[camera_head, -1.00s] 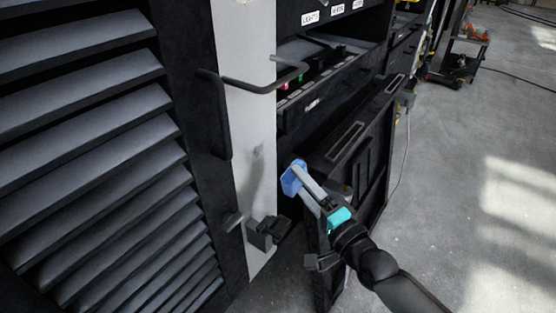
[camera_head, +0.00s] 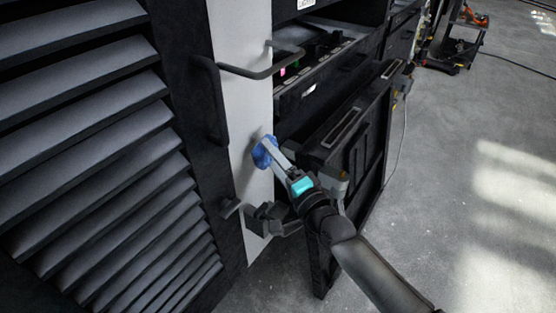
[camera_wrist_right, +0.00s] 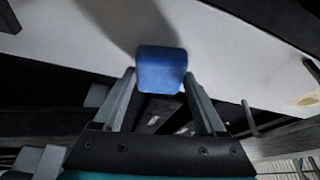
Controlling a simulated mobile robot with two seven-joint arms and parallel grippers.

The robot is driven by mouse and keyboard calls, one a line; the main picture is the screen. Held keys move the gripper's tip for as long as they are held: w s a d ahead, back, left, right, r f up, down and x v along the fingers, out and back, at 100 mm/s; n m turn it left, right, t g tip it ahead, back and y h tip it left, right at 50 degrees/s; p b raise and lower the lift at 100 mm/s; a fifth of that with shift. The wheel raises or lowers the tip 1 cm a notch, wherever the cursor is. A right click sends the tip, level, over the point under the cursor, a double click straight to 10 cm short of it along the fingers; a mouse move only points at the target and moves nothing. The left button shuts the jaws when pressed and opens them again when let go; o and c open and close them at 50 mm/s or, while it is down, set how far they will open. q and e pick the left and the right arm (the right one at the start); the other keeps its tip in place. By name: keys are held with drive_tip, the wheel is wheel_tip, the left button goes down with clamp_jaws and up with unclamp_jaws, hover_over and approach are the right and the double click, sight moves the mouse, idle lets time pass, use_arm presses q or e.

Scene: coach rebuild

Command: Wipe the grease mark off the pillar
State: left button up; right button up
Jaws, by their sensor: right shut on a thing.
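The pillar (camera_head: 238,90) is a pale upright strip between the louvred panel and the dark cabinet. My right gripper (camera_head: 278,162) is shut on a blue sponge (camera_head: 262,152) at the pillar's right edge. In the right wrist view, the sponge (camera_wrist_right: 161,69) sits between the fingertips of my right gripper (camera_wrist_right: 160,84), in front of the pillar (camera_wrist_right: 225,50). I cannot tell whether it touches the pillar. A brownish stain (camera_wrist_right: 305,98) shows on a pale surface at that view's right edge. I make out no grease mark in the head view. My left gripper is out of view.
A dark bent handle (camera_head: 214,100) and a bar (camera_head: 258,73) stick out by the pillar. A dark latch block (camera_head: 268,219) is low on it. The open cabinet door (camera_head: 335,150) stands right of the pillar. Grey floor (camera_head: 450,220) lies clear to the right.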

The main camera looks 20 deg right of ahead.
drive_tip(key=shift+w+a, duration=0.65)
drive_tip(key=shift+w, duration=0.2)
idle(0.7)
wheel_tip(320, 180, up, 4)
drive_tip(key=p, duration=0.4)
drive_tip(key=shift+s+d, duration=0.1)
drive_tip(key=f+b, duration=0.2)
drive_tip(key=f, duration=0.1)
drive_tip(key=f+b, duration=0.1)
drive_tip(key=shift+a+f, duration=0.15)
drive_tip(key=shift+a, duration=0.1)
idle(0.3)
